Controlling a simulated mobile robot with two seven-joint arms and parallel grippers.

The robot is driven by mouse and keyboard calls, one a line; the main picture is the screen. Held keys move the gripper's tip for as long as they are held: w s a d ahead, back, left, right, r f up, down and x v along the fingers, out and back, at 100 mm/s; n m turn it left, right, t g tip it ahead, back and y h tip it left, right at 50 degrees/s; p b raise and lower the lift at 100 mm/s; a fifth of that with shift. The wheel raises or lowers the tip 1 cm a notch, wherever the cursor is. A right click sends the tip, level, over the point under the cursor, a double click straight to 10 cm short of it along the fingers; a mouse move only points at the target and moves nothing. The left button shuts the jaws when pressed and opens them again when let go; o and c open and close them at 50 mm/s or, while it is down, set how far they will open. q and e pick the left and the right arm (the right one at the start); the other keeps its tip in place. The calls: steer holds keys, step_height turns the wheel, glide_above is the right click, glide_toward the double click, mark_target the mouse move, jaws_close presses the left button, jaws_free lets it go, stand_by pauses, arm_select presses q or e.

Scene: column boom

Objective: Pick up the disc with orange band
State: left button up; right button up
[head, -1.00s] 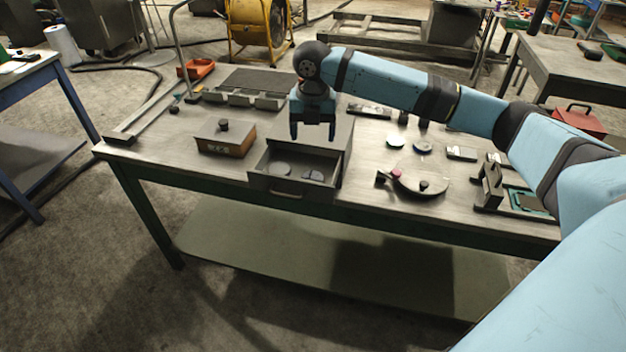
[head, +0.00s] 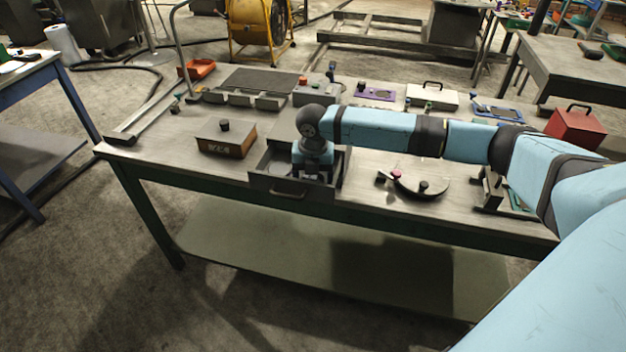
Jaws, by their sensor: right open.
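My right gripper (head: 312,178) points down into the open drawer (head: 290,191) at the front of the grey box on the bench. It is open, and its fingertips are low inside the drawer, at the right side. Any disc there is mostly hidden by the gripper, and I cannot make out an orange band. I cannot tell whether the fingers are around a disc or touching one. My left gripper is not in view.
A wooden box with a black knob (head: 226,140) stands left of the drawer. A round plate with knobs (head: 424,188) lies to the right. My right arm crosses over the bench's right half. A red case (head: 575,128) stands at the back right.

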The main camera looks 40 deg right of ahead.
steer(key=c, duration=0.9)
